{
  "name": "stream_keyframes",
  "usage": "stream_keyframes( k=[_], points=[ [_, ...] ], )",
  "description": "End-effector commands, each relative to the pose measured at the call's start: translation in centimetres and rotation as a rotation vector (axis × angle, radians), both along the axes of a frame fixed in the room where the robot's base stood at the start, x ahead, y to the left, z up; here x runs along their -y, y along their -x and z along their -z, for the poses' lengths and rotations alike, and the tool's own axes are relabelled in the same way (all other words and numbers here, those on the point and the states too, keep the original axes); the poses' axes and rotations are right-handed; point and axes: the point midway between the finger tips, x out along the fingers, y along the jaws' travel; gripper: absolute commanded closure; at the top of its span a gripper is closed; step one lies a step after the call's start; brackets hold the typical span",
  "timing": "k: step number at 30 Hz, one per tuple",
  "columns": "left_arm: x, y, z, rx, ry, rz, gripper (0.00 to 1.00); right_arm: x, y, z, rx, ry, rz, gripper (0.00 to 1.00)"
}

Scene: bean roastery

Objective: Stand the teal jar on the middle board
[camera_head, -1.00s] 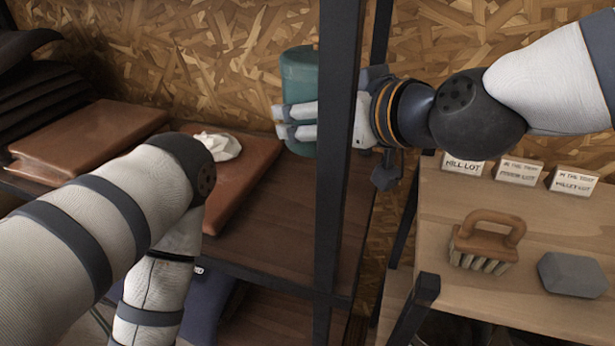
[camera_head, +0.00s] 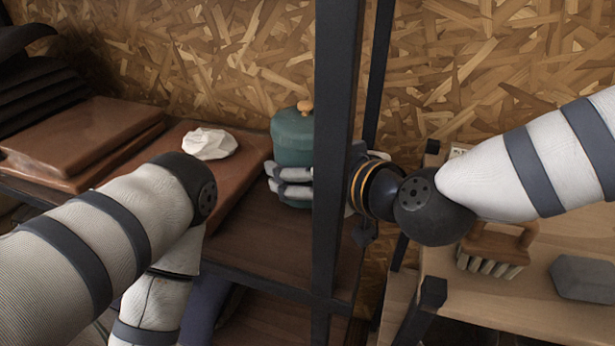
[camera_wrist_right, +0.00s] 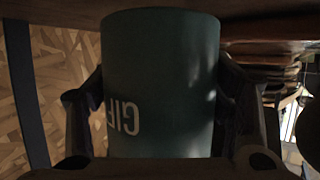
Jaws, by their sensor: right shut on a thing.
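The teal jar (camera_head: 292,143), with a darker lid and a wooden knob, is upright at the right end of the dark rack board (camera_head: 262,246). My right gripper (camera_head: 290,182) is shut around its lower body, reaching in from the right behind the black post. In the right wrist view the jar (camera_wrist_right: 160,85) fills the middle between the two fingers, with white lettering, and its base is close to a board (camera_wrist_right: 255,18). Whether it touches the board I cannot tell. My left arm shows at left, but its gripper is out of sight.
Brown leather-like slabs (camera_head: 75,140) and a crumpled white cloth (camera_head: 209,143) lie left of the jar. A black rack post (camera_head: 336,150) stands in front of my right gripper. A wooden table (camera_head: 520,310) at right holds a brush (camera_head: 497,248) and a grey block (camera_head: 585,277).

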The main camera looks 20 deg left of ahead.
Motion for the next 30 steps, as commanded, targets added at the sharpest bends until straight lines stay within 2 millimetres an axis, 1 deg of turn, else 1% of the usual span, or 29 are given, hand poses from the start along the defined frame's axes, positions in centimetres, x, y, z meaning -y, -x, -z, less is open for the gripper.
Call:
stream_keyframes(
  k=[1, 3, 9, 13, 14, 15, 23, 25, 30],
  points=[
    [0.0, 0.4, 0.5, -0.015, 0.000, 0.000, 0.43, 0.0, 0.0, 1.6, -0.010, -0.002, 0.000, 0.71],
    [0.0, 0.6, 0.6, -0.020, 0.000, 0.000, 0.43, 0.0, 0.0, 2.4, -0.007, -0.002, 0.000, 0.71],
    [0.0, 0.5, 0.5, -0.015, 0.000, 0.001, 0.43, 0.0, 0.0, 2.1, 0.000, -0.001, 0.000, 0.71],
    [0.0, 0.5, 0.6, -0.018, 0.000, 0.001, 0.43, 0.0, 0.0, 2.4, -0.001, -0.001, 0.001, 0.71],
    [0.0, 0.5, 0.5, -0.017, 0.000, 0.001, 0.43, 0.0, 0.0, 2.5, -0.003, 0.000, 0.001, 0.20],
    [0.0, 0.5, 0.5, -0.017, 0.000, 0.001, 0.43, 0.0, 0.0, 2.4, -0.003, 0.000, 0.001, 0.18],
    [0.0, 0.5, 0.5, -0.017, 0.000, 0.001, 0.43, 0.0, 0.0, 2.4, -0.003, 0.000, 0.001, 0.18],
    [0.0, 0.4, 0.4, -0.013, 0.000, 0.001, 0.43, 0.2, 0.1, 1.9, -0.001, 0.000, 0.000, 0.18],
    [0.0, -0.3, -0.3, 0.009, 0.000, 0.000, 0.43, 2.7, 2.2, 0.3, 0.004, 0.001, 0.000, 0.18]
  ],
)
